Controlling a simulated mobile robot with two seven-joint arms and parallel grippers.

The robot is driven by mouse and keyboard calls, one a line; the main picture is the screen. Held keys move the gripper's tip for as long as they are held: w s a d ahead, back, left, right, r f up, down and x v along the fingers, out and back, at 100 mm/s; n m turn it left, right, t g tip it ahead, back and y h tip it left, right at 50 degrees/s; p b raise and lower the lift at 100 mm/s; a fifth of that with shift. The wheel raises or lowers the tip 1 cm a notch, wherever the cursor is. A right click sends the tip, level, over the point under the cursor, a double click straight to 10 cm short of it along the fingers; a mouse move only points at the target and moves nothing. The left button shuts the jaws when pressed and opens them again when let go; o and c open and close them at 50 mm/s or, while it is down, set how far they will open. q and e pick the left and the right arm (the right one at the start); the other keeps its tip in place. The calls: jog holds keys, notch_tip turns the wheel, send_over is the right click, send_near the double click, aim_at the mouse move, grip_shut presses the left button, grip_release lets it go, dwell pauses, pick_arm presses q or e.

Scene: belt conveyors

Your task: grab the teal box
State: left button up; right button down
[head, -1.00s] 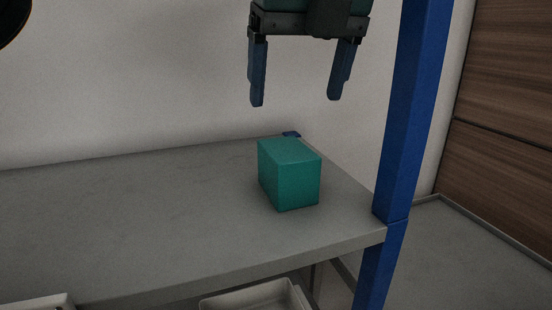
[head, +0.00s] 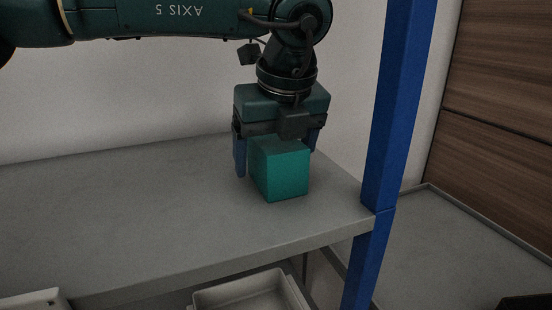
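The teal box (head: 281,172) sits upright on the grey shelf (head: 150,220), near its right end. My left gripper (head: 277,163) points down over the box, its arm coming in from the left. Its blue fingers are spread to either side of the box. A gap shows between the left finger and the box. The right finger is partly hidden behind the box, so I cannot tell if it touches. My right gripper is not in view.
A blue upright post (head: 391,120) stands at the shelf's right corner, close to the box. A pale bin (head: 250,292) is below the shelf's front edge. A white wall is behind. The shelf left of the box is clear.

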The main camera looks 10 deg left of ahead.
pick_arm(q)
jog(key=shift+f+b, duration=0.4)
jog(key=shift+b, duration=0.1)
dwell(0.6)
jog(key=shift+c, duration=0.2)
jog(key=c, duration=1.1)
jog(key=shift+c, duration=0.2)
